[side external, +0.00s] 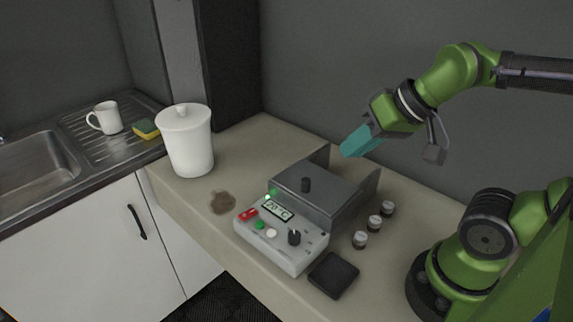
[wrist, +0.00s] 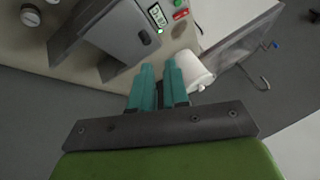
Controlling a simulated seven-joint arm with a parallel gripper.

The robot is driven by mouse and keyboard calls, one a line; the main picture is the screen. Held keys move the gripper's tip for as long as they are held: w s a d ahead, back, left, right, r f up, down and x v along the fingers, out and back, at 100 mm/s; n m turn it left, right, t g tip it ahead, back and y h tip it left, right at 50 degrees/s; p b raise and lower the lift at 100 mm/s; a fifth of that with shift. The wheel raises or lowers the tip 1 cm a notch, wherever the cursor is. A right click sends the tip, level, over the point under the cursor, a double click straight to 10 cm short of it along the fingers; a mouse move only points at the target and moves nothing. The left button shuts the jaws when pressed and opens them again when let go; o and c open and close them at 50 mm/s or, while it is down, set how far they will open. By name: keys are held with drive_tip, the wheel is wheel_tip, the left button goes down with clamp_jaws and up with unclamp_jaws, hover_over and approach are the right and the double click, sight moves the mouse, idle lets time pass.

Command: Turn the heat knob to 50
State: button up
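The heat knob (side external: 294,237) looks to be the black dial with a light pointer mark on the white control box (side external: 285,258); its exact setting is too small to read. The box's display (side external: 278,210) seems to read about 20 °C, and it also shows in the wrist view (wrist: 157,15). The knob is outside the wrist view. My gripper (side external: 347,149) is up in the air behind and right of the box, well apart from the knob. In the wrist view its teal fingers (wrist: 157,66) have a narrow gap with nothing held between them.
A grey lidded unit (side external: 325,192) with a black handle (side external: 306,185) adjoins the box. Small capped jars (side external: 374,223) and a black pad (side external: 333,275) are to the right. A white canister (side external: 187,142) and a brown stain (side external: 222,203) are left. A sink (side external: 40,165) lies beyond.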

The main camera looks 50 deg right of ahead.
drive_tip(key=o, duration=0.7)
drive_tip(key=w+a+g, duration=0.1)
drive_tip(key=w+f+n, duration=0.1)
drive_tip(key=w+a+f+g, duration=0.1)
drive_tip(key=shift+w+a+g, duration=0.25)
drive_tip(key=shift+a+g, duration=0.05)
drive_tip(key=shift+a, duration=0.05)
drive_tip(key=n+g+h, duration=0.3)
drive_tip(key=n+g, duration=0.3)
drive_tip(key=g, duration=0.1)
approach(293, 234)
drive_tip(key=w+r, duration=0.4)
drive_tip(key=r, duration=0.1)
drive_tip(key=shift+a+r+g, duration=0.65)
drive_tip(key=shift+r+g, duration=0.2)
drive_tip(key=shift+g, duration=0.15)
drive_tip(key=shift+n, duration=0.4)
drive_tip(key=x, duration=1.6)
drive_tip(key=shift+w+d+f, duration=0.1)
drive_tip(key=shift+d+f, duration=0.2)
drive_tip(key=shift+d, duration=0.05)
clamp_jaws()
